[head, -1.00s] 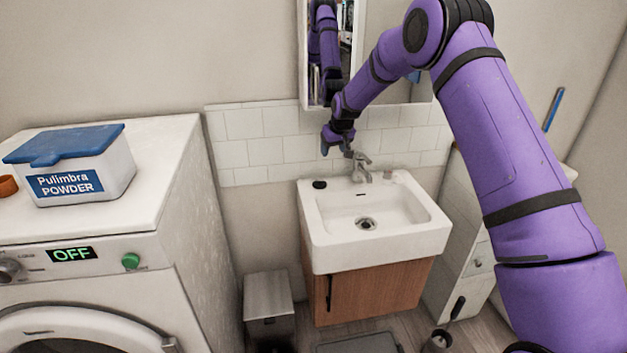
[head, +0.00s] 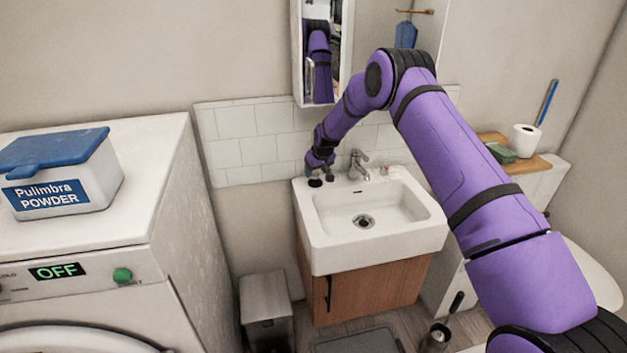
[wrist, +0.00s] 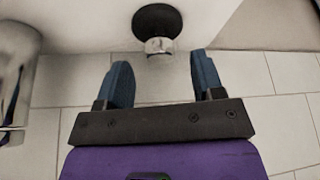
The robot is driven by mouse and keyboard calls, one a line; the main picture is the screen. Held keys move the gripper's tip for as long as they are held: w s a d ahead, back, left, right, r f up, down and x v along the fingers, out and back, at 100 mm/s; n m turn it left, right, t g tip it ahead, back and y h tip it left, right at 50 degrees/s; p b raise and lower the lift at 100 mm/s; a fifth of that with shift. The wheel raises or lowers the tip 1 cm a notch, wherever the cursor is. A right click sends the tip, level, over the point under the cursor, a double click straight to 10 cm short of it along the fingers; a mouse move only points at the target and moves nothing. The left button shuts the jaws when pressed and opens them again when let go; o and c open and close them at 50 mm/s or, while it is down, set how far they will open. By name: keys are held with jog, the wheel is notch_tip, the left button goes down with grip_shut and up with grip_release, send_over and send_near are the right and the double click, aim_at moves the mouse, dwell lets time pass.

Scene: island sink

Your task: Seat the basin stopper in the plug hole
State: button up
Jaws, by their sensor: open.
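The basin stopper (head: 315,183) is a black disc on the back left corner of the white basin's rim. In the wrist view the stopper (wrist: 157,20) shows a short metal knob pointing toward my gripper. My gripper (head: 319,172) is low over that corner in the head view, close to the stopper. In the wrist view my gripper (wrist: 160,68) is open, with its blue fingers apart and nothing between them; the knob is just beyond the fingertips, roughly centred. The plug hole (head: 363,221) is uncovered in the bowl of the basin (head: 330,250).
The chrome tap (head: 358,164) stands on the basin's back rim, right of my gripper; a metal body (wrist: 15,75) fills the wrist view's left edge. A tiled wall (head: 250,145) and mirror cabinet (head: 318,60) are behind. The bowl is otherwise empty.

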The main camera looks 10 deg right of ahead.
jog(key=x, duration=0.2)
jog(key=shift+w+f, duration=0.1)
jog(key=shift+f, duration=0.15)
jog(key=c, duration=1)
jog(key=shift+r, duration=0.15)
